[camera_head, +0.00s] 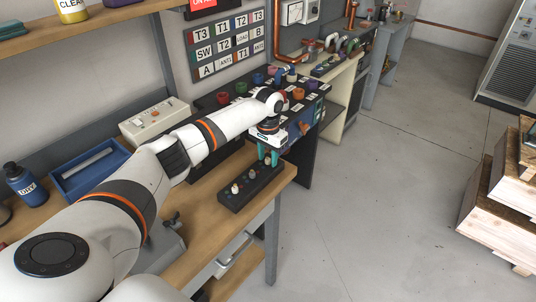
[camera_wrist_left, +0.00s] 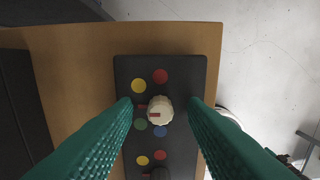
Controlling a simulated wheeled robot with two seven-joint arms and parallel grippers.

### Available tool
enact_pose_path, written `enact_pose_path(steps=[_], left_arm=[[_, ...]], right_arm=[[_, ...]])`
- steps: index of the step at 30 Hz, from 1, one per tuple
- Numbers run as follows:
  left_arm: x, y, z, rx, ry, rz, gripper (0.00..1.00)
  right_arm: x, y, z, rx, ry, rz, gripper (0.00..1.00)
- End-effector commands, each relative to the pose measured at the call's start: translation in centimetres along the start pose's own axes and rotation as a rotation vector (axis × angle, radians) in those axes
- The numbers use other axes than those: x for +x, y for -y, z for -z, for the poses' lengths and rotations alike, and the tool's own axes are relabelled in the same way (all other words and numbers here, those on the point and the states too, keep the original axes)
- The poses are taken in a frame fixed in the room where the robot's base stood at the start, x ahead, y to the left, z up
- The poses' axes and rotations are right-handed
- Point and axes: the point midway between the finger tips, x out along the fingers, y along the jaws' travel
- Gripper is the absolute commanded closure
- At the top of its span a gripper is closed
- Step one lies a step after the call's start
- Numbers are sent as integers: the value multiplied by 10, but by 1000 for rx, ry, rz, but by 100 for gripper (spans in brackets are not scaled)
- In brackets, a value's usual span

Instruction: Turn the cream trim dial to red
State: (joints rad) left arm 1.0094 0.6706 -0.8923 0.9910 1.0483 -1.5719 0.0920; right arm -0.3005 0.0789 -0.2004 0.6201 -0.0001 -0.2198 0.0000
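A black box (camera_head: 236,203) with a row of small dials lies on the wooden bench near its right end. In the left wrist view a cream dial (camera_wrist_left: 160,108) stands on the box, with a reddish mark on its face toward the left. Around it are a red dot (camera_wrist_left: 160,76), a yellow dot (camera_wrist_left: 139,86), a green dot (camera_wrist_left: 140,124) and a blue dot (camera_wrist_left: 160,131). My left gripper (camera_head: 268,158) points down over the far end of the box. Its green fingers (camera_wrist_left: 161,104) are open on either side of the dial, with gaps showing. My right gripper is not in view.
A dark console with several coloured knobs (camera_head: 223,98) stands behind my left arm. A cream switch box (camera_head: 152,118), a blue tray (camera_head: 75,187) and a blue bottle (camera_head: 24,184) are on the bench at left.

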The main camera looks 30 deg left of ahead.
Motion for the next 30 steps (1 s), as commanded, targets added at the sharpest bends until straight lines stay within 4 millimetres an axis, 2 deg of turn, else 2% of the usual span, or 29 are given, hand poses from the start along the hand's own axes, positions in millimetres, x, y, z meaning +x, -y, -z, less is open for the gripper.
enact_pose_path(steps=[4,11,12,23,30], left_arm=[[0,0,0,0,0,0,61],[0,0,0,0,0,0,97],[0,0,0,0,0,0,100],[-2,0,0,52,0,1,100],[-3,1,0,208,1,2,100]], right_arm=[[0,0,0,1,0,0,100],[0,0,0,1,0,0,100],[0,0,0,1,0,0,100],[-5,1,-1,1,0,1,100],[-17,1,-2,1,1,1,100]])
